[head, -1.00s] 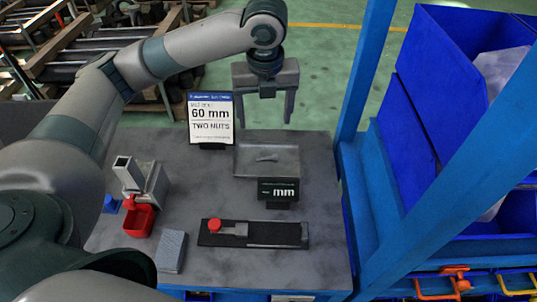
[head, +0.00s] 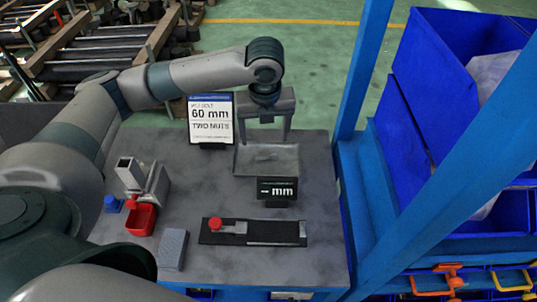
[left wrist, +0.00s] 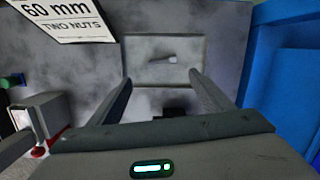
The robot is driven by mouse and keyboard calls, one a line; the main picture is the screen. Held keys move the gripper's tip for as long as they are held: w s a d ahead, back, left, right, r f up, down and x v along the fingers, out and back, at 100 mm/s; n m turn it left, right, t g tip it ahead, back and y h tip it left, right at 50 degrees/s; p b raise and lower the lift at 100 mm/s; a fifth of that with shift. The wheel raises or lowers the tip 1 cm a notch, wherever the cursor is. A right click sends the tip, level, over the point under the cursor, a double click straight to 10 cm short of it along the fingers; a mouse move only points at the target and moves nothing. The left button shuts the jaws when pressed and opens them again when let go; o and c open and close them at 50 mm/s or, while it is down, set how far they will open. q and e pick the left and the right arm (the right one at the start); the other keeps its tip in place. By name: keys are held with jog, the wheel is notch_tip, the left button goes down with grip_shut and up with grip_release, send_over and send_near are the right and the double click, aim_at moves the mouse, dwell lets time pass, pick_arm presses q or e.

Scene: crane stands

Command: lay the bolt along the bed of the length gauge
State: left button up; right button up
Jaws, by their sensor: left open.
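The bolt, small and grey, lies in a shallow grey tray (head: 244,168) at the back of the table; in the left wrist view the bolt (left wrist: 172,60) lies near the tray's middle. My left gripper (head: 264,132) is open and empty, fingers pointing down, above the tray's back edge. In the left wrist view its fingertips (left wrist: 161,78) show either side of the tray's near part, with the bolt ahead, between them. The length gauge has a black bed (head: 274,232) with a red knob (head: 214,224) at its left; the bed is empty. My right gripper is not visible.
A display (head: 277,190) reading "mm" stands between tray and gauge. A sign (head: 211,119) reading "60 mm TWO NUTS" stands left of the tray. A metal fixture (head: 143,181), red bin (head: 141,219) and grey block (head: 173,249) are at left. A blue rack post (head: 362,80) rises at right.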

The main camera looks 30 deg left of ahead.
aim_at(266, 156)
pick_arm(q)
jog(key=f, duration=0.2)
jog(key=f+p, duration=0.1)
jog(key=shift+w+a+f, duration=0.2)
jog(key=shift+w+f, duration=0.05)
jog(key=shift+f, duration=0.65)
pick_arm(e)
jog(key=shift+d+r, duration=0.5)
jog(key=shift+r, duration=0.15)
pick_arm(q)
jog(key=shift+w+f+p, duration=0.25)
jog(key=shift+f+p, duration=0.15)
jog(key=f, duration=0.1)
jog(key=f+p, duration=0.1)
jog(key=f, duration=0.1)
jog(key=shift+w, duration=0.4)
jog(key=shift+a+f+p, duration=0.1)
jog(key=shift+f+p, duration=0.2)
jog(key=shift+f, duration=0.1)
jog(key=shift+w+f, duration=0.1)
jog(key=shift+f, duration=0.15)
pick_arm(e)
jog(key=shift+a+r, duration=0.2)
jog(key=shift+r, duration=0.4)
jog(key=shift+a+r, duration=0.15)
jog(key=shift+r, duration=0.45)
